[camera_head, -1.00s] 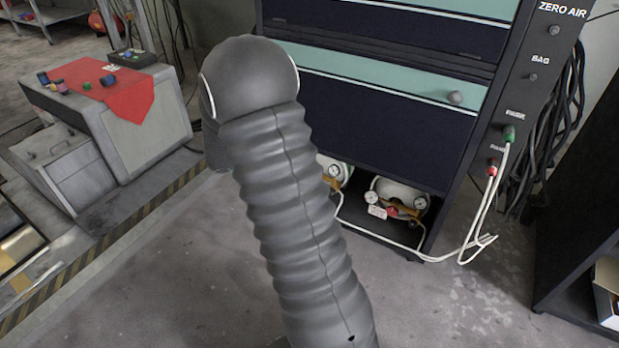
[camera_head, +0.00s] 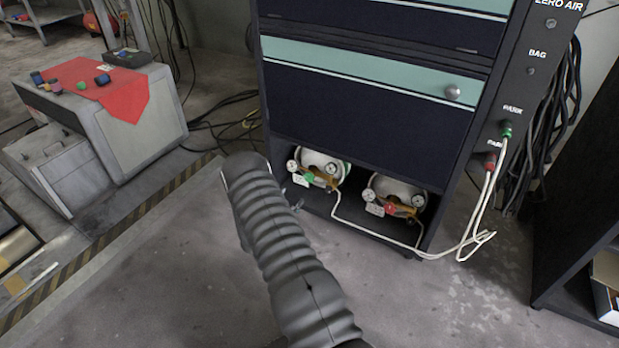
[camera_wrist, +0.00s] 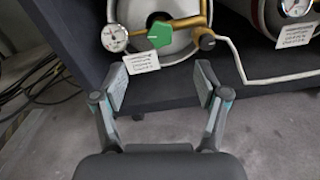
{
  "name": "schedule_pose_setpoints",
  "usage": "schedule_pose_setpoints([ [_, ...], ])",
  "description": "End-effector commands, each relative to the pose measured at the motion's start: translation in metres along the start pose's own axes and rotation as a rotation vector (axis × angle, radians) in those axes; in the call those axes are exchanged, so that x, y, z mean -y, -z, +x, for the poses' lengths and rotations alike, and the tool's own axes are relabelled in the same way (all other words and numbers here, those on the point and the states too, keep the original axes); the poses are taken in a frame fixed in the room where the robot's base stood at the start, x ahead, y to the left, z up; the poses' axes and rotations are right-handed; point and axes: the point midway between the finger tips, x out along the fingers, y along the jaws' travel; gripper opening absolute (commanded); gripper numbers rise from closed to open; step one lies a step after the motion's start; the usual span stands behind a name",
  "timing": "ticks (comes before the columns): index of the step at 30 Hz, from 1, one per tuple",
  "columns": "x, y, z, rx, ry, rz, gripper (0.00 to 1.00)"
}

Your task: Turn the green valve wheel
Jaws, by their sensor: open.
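The green valve wheel (camera_wrist: 160,34) sits on a brass fitting in front of a pale gas cylinder (camera_wrist: 140,12) in the wrist view. It also shows small in the head view (camera_head: 309,177), in the cabinet's low bay. My gripper (camera_wrist: 160,82) is open and empty, its two fingers spread below the wheel and apart from it. A white label (camera_wrist: 141,61) hangs between the fingertips and the wheel. In the head view my arm reaches toward the bay, and a small part of the gripper (camera_head: 298,194) shows just left of the cylinder.
A second cylinder with a red wheel (camera_head: 390,209) stands to the right. A white hose (camera_head: 350,222) runs along the bay's front. The cabinet (camera_head: 370,110) overhangs the bay.

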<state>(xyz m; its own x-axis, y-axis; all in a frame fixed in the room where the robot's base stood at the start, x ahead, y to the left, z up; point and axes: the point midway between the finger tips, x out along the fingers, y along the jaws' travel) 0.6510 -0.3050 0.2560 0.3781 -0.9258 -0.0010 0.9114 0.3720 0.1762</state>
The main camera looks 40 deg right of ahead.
Motion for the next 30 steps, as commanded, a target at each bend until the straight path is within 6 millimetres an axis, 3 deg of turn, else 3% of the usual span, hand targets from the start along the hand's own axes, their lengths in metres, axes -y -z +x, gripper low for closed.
schedule_pose_setpoints([
  [5, 0.000, 0.003, 0.013, 0.001, -0.005, -0.003, 0.73],
  [21, 0.001, 0.002, 0.108, 0.001, -0.002, -0.002, 0.73],
  [30, 0.000, 0.002, 0.135, 0.000, -0.004, -0.003, 0.73],
])
